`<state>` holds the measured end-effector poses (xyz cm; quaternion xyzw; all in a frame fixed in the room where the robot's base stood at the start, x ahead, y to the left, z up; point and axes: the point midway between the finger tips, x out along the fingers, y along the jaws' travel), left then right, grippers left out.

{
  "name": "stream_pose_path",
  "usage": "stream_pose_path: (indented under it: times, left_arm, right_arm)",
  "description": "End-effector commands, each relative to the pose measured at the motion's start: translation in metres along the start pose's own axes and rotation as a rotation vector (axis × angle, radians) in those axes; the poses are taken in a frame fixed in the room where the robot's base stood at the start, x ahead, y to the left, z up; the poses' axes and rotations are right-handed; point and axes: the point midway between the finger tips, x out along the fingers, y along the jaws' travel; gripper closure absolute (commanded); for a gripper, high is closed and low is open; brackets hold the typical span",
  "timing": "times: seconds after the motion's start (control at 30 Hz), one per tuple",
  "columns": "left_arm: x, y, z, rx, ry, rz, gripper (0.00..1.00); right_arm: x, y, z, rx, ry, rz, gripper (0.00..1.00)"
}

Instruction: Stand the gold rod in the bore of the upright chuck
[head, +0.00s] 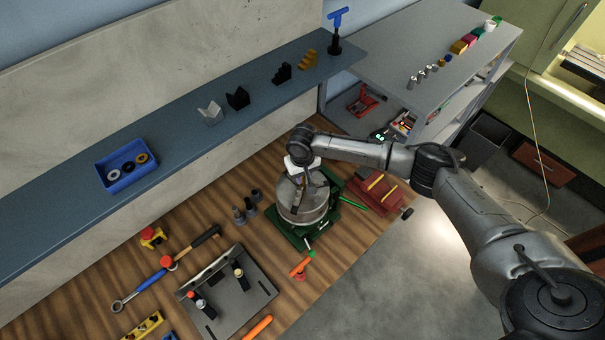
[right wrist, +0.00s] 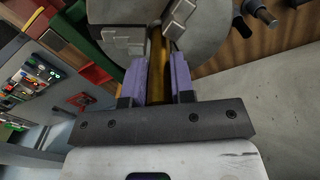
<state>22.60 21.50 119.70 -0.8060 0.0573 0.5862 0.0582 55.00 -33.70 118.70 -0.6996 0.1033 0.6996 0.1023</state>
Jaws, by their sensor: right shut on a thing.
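The chuck (head: 304,211) is a wide grey metal cylinder standing upright on a green base on the wooden bench. In the right wrist view its round face (right wrist: 208,22) and stepped grey jaws show. My right gripper (head: 299,181) is over the chuck's top. In the right wrist view its purple-padded fingers (right wrist: 158,72) are shut on the gold rod (right wrist: 157,55). The rod's far end lies between the chuck jaws; I cannot tell whether it is inside the bore. My left gripper is not in view.
A red vise (head: 378,190) stands right of the chuck, and several dark holders (head: 246,208) stand left of it. A dark fixture plate (head: 232,295) lies in front left. A blue shelf (head: 185,135) runs behind, carrying a blue tray (head: 103,181).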

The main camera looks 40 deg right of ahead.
Motion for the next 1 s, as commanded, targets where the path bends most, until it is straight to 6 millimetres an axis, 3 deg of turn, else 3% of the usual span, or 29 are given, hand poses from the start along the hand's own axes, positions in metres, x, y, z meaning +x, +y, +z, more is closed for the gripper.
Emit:
stream_pose_path:
  times: [1.0]
  left_arm:
    - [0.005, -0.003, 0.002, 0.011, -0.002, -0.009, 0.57]
  right_arm:
    - [0.015, 0.000, 0.000, 0.001, 0.001, -0.001, 1.00]
